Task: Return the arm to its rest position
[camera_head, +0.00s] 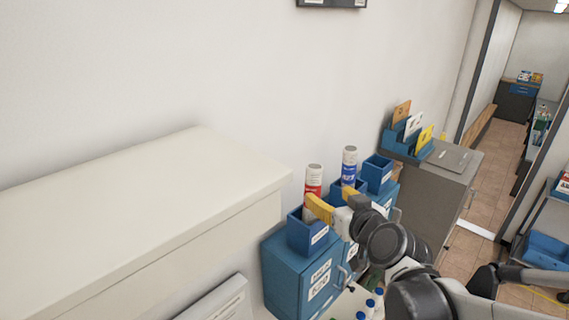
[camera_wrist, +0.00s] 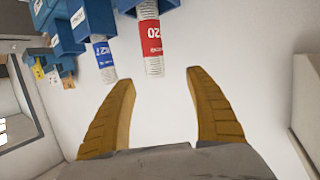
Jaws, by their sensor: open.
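My gripper (camera_wrist: 160,80) is open and empty, with its two yellow fingers spread wide in the wrist view. In the head view my gripper (camera_head: 322,206) is at the blue bins, its yellow fingers overlapping the near bin and the red-labelled tube. The white tube with a red label (camera_head: 313,180) stands in the near blue bin (camera_head: 303,236). It also shows in the wrist view (camera_wrist: 150,42), ahead of the fingers and apart from them. A white tube with a blue label (camera_head: 349,166) stands in the bin behind; it also shows in the wrist view (camera_wrist: 104,62).
A blue cabinet (camera_head: 283,284) is under the bins. A third blue bin (camera_head: 378,175) sits further back. A white ledge (camera_head: 150,215) fills the left. A grey cabinet (camera_head: 440,190) with a blue envelope holder (camera_head: 398,142) stands behind. Small blue-capped bottles (camera_head: 370,302) are below my arm.

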